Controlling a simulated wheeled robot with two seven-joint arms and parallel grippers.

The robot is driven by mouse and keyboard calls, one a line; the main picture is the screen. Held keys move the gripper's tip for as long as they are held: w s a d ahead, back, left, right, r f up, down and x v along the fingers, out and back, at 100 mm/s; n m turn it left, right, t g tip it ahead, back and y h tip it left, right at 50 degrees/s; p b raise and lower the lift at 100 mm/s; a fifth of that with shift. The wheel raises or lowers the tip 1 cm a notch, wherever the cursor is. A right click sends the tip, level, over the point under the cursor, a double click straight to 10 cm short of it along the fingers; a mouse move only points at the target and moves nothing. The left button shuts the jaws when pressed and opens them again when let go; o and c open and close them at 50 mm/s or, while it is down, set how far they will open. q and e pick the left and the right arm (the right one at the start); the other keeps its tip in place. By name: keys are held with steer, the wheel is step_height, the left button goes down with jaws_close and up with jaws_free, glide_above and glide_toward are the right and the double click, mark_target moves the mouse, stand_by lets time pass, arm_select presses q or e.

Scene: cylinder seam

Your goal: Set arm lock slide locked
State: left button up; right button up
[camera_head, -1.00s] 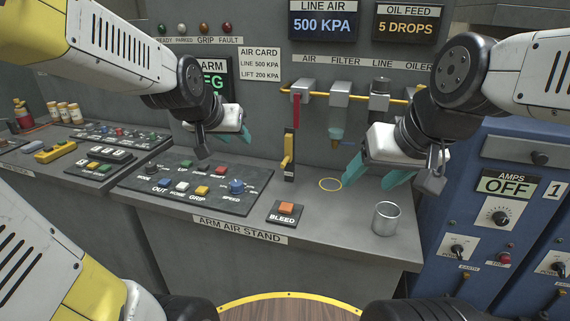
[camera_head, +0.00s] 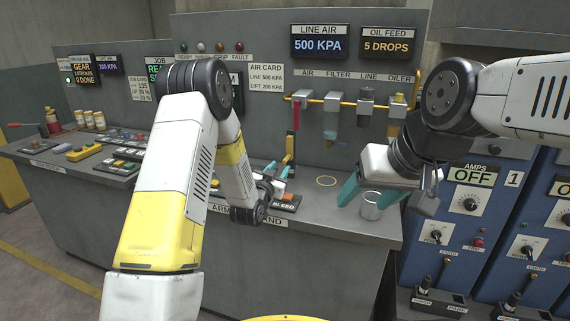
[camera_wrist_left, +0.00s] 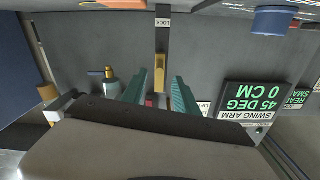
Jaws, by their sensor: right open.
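The arm lock slide (camera_head: 290,146) is a narrow upright strip with a yellow part, standing at the back of the stand below the red air handle. In the left wrist view the slide (camera_wrist_left: 161,62) runs down from a LOCK label, and its brass-coloured part lies between my finger lines. My left gripper (camera_head: 277,172) is in front of the slide, low over the stand; its teal fingers are apart with nothing between them. It also shows in the left wrist view (camera_wrist_left: 158,92). I cannot tell whether it touches the slide. My right gripper (camera_head: 373,188) is open above the metal cup.
The metal cup (camera_head: 371,206) stands near the right front edge of the stand. The BLEED button panel (camera_head: 285,203) lies below my left gripper. Blue amps cabinets (camera_head: 470,220) stand at right.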

mark_target(286, 159)
arm_select(q)
steer(key=x, duration=0.7)
steer(key=shift+w+d+f, duration=0.1)
steer(key=shift+w+d, duration=0.05)
steer(key=shift+w, duration=0.15)
jaws_close()
stand_by(1.2)
